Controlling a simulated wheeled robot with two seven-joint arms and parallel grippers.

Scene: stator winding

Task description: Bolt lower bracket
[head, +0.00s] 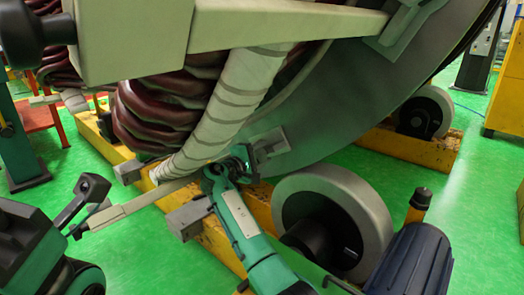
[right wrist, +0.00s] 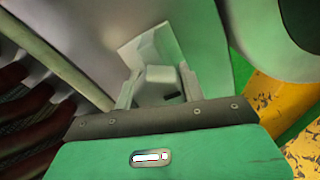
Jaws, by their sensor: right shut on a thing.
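The lower bracket (head: 270,145) is a small grey angled piece against the lower face of the large grey stator disc (head: 345,125), beside the white-wrapped ring. My right gripper (head: 245,158), green-bodied, reaches up to it from below. In the right wrist view a pale block of the bracket (right wrist: 160,75) sits between the two fingers of the right gripper (right wrist: 160,92), which are shut on it. A flat pale plate stands behind the block, touching or very near the disc. No bolt can be made out. My left gripper (head: 88,203) is at lower left, beside a long flat grey bar (head: 145,200); its jaws are unclear.
Dark red coils (head: 150,115) and the wrapped ring (head: 235,100) hang close to the left of the right gripper. A yellow beam (head: 218,243) with a large grey roller (head: 335,205) stands close below and right.

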